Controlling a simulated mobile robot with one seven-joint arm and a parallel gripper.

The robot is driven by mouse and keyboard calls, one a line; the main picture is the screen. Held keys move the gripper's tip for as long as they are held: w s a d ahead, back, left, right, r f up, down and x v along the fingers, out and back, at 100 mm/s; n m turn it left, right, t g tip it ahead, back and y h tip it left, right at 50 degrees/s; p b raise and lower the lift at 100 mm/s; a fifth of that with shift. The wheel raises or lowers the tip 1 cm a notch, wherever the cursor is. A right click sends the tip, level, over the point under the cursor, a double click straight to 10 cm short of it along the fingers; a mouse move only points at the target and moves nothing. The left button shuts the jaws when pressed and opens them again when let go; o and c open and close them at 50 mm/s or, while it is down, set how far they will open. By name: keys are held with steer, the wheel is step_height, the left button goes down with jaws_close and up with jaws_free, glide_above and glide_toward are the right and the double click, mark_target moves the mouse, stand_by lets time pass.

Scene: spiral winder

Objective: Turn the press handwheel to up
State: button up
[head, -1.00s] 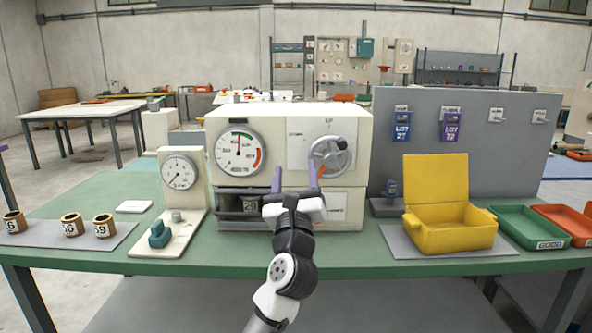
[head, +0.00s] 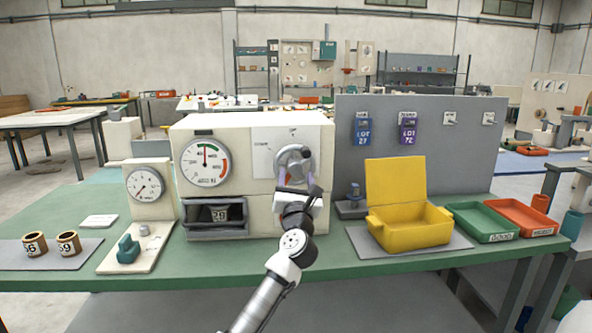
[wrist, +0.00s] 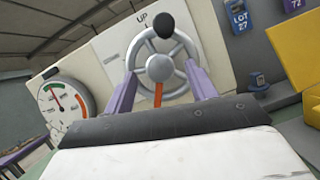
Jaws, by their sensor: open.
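The press handwheel (wrist: 160,67) is a grey spoked wheel on the white front panel of the press (head: 250,215). In the wrist view its black knob (wrist: 163,24) is at the top, near the label "UP" (wrist: 142,18), and an orange spoke or pointer (wrist: 158,95) points down. My gripper (wrist: 160,85) is open, its two purple fingers on either side of the wheel's lower part. Whether they touch the rim cannot be told. In the head view my gripper (head: 296,180) covers much of the wheel (head: 292,156).
A dial gauge (head: 206,161) is left of the wheel, above an open drawer bay holding a ring marked 29 (head: 220,213). A yellow open box (head: 410,232) and green and red trays stand right. A smaller gauge (head: 146,184) and two rings are left.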

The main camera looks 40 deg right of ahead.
mark_target(296, 167)
steer(key=shift+x, duration=1.2)
steer(key=shift+c, duration=0.3)
steer(key=c, duration=0.9)
